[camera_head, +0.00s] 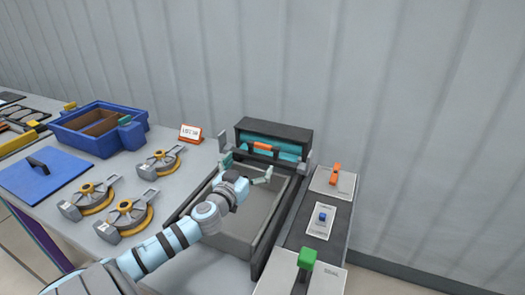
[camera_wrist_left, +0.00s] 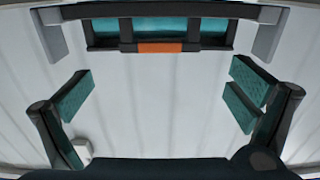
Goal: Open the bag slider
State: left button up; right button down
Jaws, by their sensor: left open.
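The bag slider looks like an orange bar (camera_head: 262,147) at the middle of the front edge of a dark housing (camera_head: 262,134) with a teal inside, at the back of the grey tray. In the left wrist view the orange slider (camera_wrist_left: 160,47) lies at the top centre, on a dark rail below teal panels. My left gripper (camera_head: 247,169) is above the tray, in front of the slider. Its teal fingers are spread wide with nothing between them (camera_wrist_left: 160,92). It appears apart from the slider. My right gripper is not in view.
Right of the grey tray (camera_head: 262,205) stands a panel with an orange lever (camera_head: 335,173), a blue button (camera_head: 322,217) and a green lever (camera_head: 306,258). On the left are a blue bin (camera_head: 72,128), a blue lid (camera_head: 38,180), several yellow-grey devices (camera_head: 125,217) and a small sign (camera_head: 190,133).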

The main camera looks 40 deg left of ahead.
aim_at(262, 148)
pick_arm(q)
jog(key=p+x, duration=0.1)
jog(key=x, duration=0.7)
jog(key=shift+w+a+p, duration=0.1)
jog(key=shift+w+p, duration=0.2)
jog(key=shift+p, duration=0.05)
jog(key=shift+r, duration=0.1)
